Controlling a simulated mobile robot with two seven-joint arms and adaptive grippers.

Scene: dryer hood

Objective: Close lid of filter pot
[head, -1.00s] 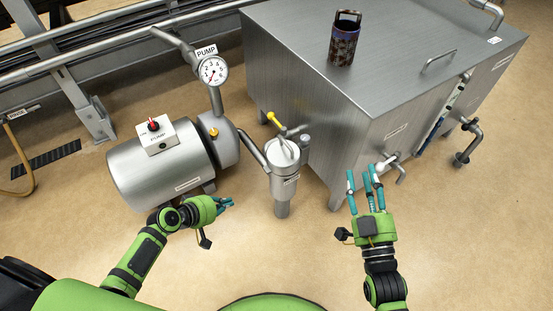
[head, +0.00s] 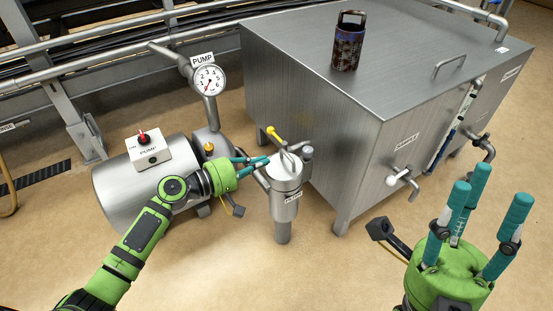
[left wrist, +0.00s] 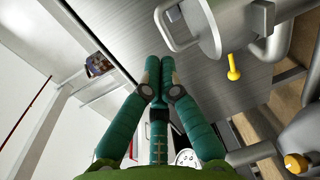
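The filter pot (head: 286,200) is a grey metal cylinder standing in front of the tank. Its round lid (head: 283,170) shows at the top with a metal handle. I cannot tell whether the lid sits fully down. The lid's handle also shows in the left wrist view (left wrist: 168,28). My left gripper (head: 265,161) is at the left edge of the lid in the head view, its teal fingertips drawn together with nothing between them. Contact with the lid is unclear. My right gripper (head: 486,205) is open and empty, fingers up, in front of the tank's right side.
A yellow-handled lever (head: 275,133) stands behind the pot. The pump (head: 130,190) with its switch box (head: 147,150) and gauge (head: 209,80) is at left. The large tank (head: 300,100) carries a dark mug (head: 348,42). A valve (head: 400,180) projects from its front. The front floor is clear.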

